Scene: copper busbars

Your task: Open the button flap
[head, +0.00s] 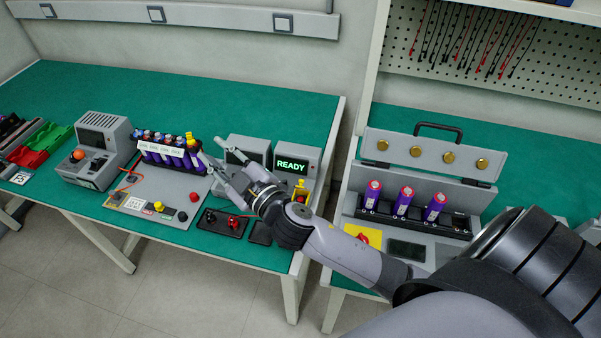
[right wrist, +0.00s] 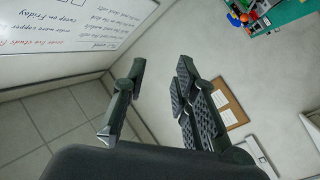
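My right gripper (head: 222,163) reaches in from the right in the head view, over the green bench beside the battery pack (head: 170,155). Its fingers are spread apart with nothing between them; the right wrist view also shows the open fingers (right wrist: 160,88). Below it a black plate (head: 212,227) carries a red control (head: 234,222). My left gripper is not in view.
A box with a READY screen (head: 291,164) stands just right of the gripper. A grey tester (head: 97,150) stands at left. An open grey case (head: 433,150) with purple cells is on the right bench. Bare green bench (head: 170,87) lies behind the pack.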

